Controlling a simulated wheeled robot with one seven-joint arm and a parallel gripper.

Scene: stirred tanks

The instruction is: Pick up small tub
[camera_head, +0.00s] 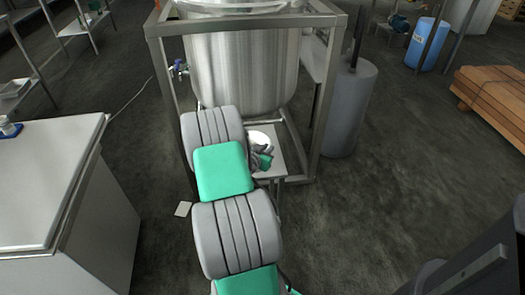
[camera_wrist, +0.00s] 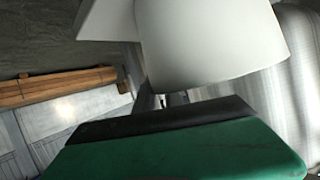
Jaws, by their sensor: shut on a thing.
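The small tub (camera_head: 257,137) is white and shows just past the end of my arm, over a small light stand (camera_head: 279,165) in front of the steel tank. My gripper (camera_head: 262,153) is at the tub's near side, partly hidden by my own arm. In the wrist view the tub (camera_wrist: 215,40) fills the upper middle, its smooth white wall right beyond the dark edge of my green gripper (camera_wrist: 165,115). My gripper is shut on the tub. The finger contact is hidden, and I cannot tell whether the tub still touches the stand.
A large steel tank (camera_head: 245,65) in a square metal frame (camera_head: 168,90) stands right behind the stand. A grey cylinder (camera_head: 348,110) is to its right. A white-topped cabinet (camera_head: 50,185) stands at left. Timber (camera_head: 495,95) lies at far right. Floor between is mostly clear.

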